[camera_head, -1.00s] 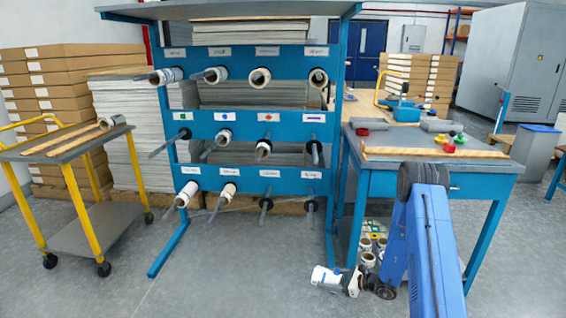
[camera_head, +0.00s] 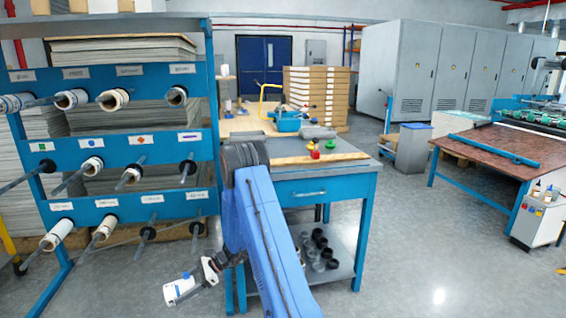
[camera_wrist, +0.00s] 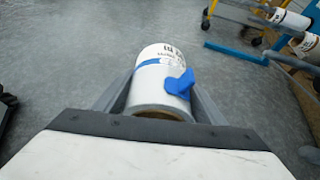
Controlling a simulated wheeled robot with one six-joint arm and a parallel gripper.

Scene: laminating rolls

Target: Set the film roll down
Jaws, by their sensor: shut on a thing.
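The film roll (camera_wrist: 160,85) is white with a printed label and a blue tape strip with a loose tab. In the wrist view it sits between the two fingers of my gripper (camera_wrist: 160,98), which is shut on it. In the head view the held roll (camera_head: 178,290) hangs low over the floor, in front of the rack and left of the blue workbench. My gripper (camera_head: 205,275) shows there at the end of the folded blue arm. The roll's near end shows a brown core in the wrist view.
A blue rack (camera_head: 120,152) with several rolls on pegs stands left. The workbench (camera_head: 325,190) has a wooden strip and small coloured items on top and dark cores on its lower shelf. A brown-topped table (camera_head: 490,152) is at right. Open floor (camera_head: 410,260) lies between.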

